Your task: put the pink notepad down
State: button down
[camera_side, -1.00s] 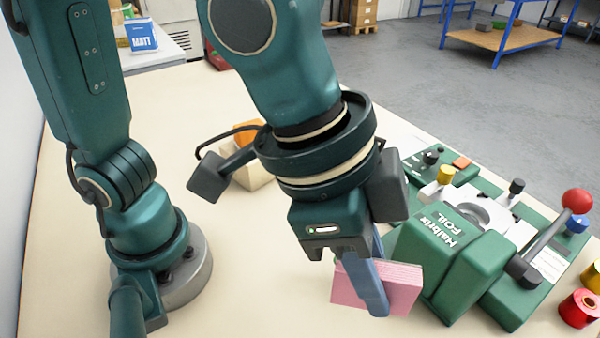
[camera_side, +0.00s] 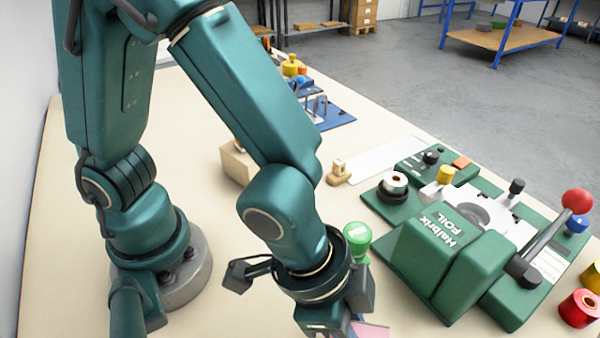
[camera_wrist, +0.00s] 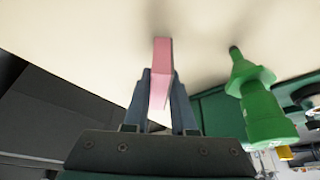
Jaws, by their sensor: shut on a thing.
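The pink notepad (camera_wrist: 162,72) is between the two blue-grey fingers of my gripper (camera_wrist: 161,98) in the wrist view, seen edge-on. My gripper is shut on it. In the side view only a small part of the pink notepad (camera_side: 371,330) shows at the bottom edge, beside my gripper, whose fingertips are cut off by the frame. The cream tabletop (camera_wrist: 80,35) lies beyond the pad in the wrist view. I cannot tell whether the pad touches it.
A green hand stamp or bottle-like tool (camera_side: 357,238) stands close to my gripper; it also shows in the wrist view (camera_wrist: 258,100). The green Halbrix foil machine (camera_side: 440,250) is to the right. A wooden block (camera_side: 236,162) stands behind. The table's middle is clear.

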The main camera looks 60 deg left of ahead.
jog(key=shift+f, duration=1.05)
jog(key=c, duration=0.7)
grip_release()
jog(key=shift+f, duration=0.15)
jog(key=shift+c, duration=0.2)
jog(key=shift+r, duration=0.2)
jog(key=v, duration=1.1)
jog(key=a+r+n+t+y, duration=0.1)
jog(key=a+n, duration=0.3)
jog(key=a, duration=0.5)
jog(key=w+a+r+n+t+y, duration=0.1)
jog(key=a+r+n+y, duration=0.1)
jog(key=a+n, duration=0.3)
jog(key=a+r, duration=0.1)
jog(key=a, duration=0.3)
jog(key=shift+w, duration=0.35)
